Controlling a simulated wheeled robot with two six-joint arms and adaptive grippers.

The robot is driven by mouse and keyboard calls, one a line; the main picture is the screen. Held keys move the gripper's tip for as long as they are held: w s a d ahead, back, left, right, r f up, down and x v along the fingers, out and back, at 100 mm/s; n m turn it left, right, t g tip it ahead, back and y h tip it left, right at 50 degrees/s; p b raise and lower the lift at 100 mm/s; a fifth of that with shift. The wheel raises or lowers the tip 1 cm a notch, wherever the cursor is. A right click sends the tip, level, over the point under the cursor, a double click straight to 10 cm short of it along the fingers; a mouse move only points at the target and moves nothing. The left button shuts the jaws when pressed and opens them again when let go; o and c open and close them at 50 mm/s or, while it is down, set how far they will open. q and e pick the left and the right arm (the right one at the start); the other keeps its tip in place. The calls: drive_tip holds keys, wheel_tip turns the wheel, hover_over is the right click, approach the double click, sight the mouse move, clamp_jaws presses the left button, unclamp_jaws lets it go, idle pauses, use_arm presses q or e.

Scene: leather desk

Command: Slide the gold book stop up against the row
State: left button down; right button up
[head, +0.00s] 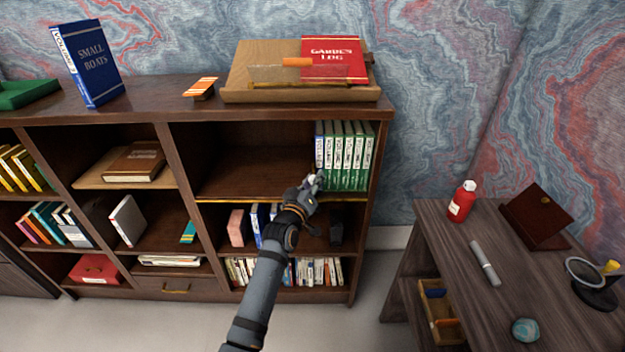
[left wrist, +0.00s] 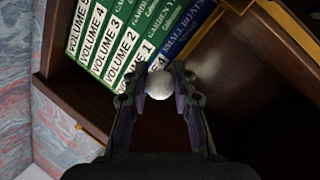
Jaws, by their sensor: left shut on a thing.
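The row is several green volumes (head: 347,155) standing upright at the right end of the upper right shelf. A blue Small Boats volume (head: 319,150) stands at its left end; it also shows in the left wrist view (left wrist: 184,40) beside the green volumes (left wrist: 128,38). My left gripper (head: 316,183) is low in front of the row's left end. In the left wrist view its fingers are shut on a pale round knob (left wrist: 159,84), close to the blue book. I see no gold body on this knob; the fingers hide what is behind it. My right gripper is out of view.
The shelf (head: 240,175) left of the row is bare, with a gold front edge. Books and a dark object (head: 336,228) stand on the shelf below. A wooden stand with a red book (head: 345,62) sits on top. A desk (head: 440,235) stands at the right.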

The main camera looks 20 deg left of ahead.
use_arm(q)
drive_tip(key=c, duration=1.1)
unclamp_jaws()
drive_tip(key=s, duration=0.8)
drive_tip(key=s+a, duration=0.1)
drive_tip(key=s, duration=0.3)
